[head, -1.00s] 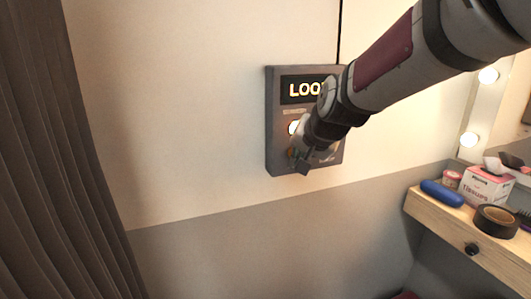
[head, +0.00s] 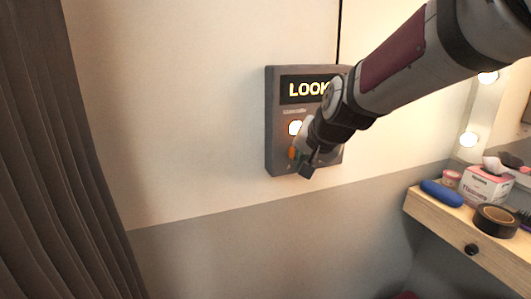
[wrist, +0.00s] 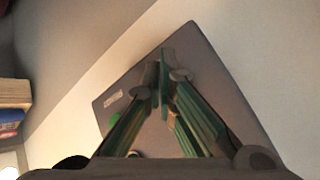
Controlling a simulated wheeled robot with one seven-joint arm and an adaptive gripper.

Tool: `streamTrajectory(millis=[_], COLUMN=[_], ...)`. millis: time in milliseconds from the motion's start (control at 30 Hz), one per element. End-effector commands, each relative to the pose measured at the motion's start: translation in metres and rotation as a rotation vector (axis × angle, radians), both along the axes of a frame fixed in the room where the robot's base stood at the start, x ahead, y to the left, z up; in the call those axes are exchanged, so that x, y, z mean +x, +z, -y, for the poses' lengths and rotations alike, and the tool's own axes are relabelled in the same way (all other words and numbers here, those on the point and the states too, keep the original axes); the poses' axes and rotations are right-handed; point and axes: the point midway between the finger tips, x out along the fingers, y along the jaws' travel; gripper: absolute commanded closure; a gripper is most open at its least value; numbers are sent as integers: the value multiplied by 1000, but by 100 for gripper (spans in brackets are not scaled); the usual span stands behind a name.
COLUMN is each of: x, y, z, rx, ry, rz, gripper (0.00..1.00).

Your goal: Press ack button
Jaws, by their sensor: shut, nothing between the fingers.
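A dark grey control panel (head: 275,120) hangs on the wall, its lit display (head: 305,89) reading "LOOK", partly covered by my arm. A glowing pale button (head: 294,128) and an orange button (head: 291,152) show at its left side. Which control is the ack button I cannot read. My gripper (head: 306,172) is shut and empty in front of the panel's lower part, tilted downward; whether it touches I cannot tell. In the wrist view my shut fingers (wrist: 164,58) lie over the panel (wrist: 210,65), with a green part (wrist: 114,120) and a small white label (wrist: 112,99) left of them.
A grey curtain (head: 50,150) hangs at the left. At the right, a wooden shelf (head: 455,238) holds a blue case (head: 442,193), a tissue box (head: 488,187) and a dark tape roll (head: 495,219). The wall around the panel is clear.

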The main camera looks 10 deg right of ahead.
Motion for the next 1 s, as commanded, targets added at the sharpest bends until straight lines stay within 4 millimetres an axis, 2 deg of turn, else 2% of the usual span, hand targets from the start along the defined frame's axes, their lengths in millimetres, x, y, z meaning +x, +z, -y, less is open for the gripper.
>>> streamTrajectory(millis=[333, 800, 1000], x=[-3, -43, -50], y=[0, 0, 0], z=[1, 8, 10], rx=[0, 0, 0], ry=[0, 0, 0], rz=[-1, -1, -1], gripper=[100, 100, 100])
